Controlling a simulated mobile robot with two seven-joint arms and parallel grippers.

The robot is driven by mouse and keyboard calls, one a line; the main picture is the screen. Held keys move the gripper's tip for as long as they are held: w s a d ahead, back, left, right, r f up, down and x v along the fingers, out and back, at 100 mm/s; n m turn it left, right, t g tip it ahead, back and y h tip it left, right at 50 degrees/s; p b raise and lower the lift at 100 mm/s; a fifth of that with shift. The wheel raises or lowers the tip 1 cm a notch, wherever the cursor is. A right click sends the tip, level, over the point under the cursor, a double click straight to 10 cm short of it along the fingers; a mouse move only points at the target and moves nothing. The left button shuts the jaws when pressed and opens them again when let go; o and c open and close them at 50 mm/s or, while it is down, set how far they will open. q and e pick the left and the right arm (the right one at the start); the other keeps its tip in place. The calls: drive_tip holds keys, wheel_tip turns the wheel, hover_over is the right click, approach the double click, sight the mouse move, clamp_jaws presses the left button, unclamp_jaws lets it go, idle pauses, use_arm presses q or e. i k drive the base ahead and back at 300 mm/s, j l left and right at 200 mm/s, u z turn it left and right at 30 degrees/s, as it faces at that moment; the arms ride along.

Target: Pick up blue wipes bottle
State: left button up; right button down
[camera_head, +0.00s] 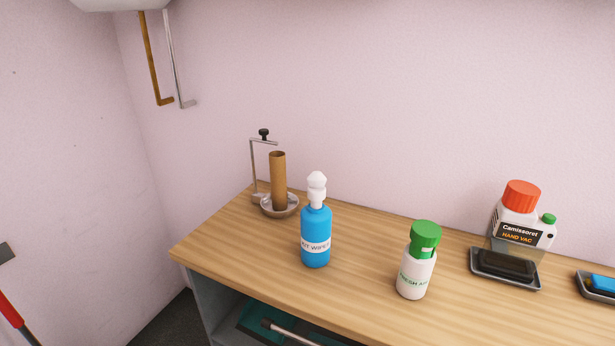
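The blue wipes bottle (316,222) stands upright on the wooden counter (360,236), left of the middle of the head view. It has a white pump-like top and a white label band with dark lettering. Nothing touches it or stands in front of it. Neither of my grippers shows in the head view.
A white bottle with a green cap (416,262) stands to the right. Behind left is a paper-roll holder with a brown tube (278,182). A red-capped container (520,218) and dark tray (505,270) are further right. A shelf (270,325) lies below the counter.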

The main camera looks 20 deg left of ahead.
sight(316, 225)
drive_tip(key=i+j+z, duration=0.1)
drive_tip(key=j, duration=0.3)
drive_tip(key=i+j+z, duration=0.1)
drive_tip(key=j, duration=0.3)
drive_tip(key=i+j+z, duration=0.1)
drive_tip(key=j, duration=1)
drive_tip(key=k, duration=0.05)
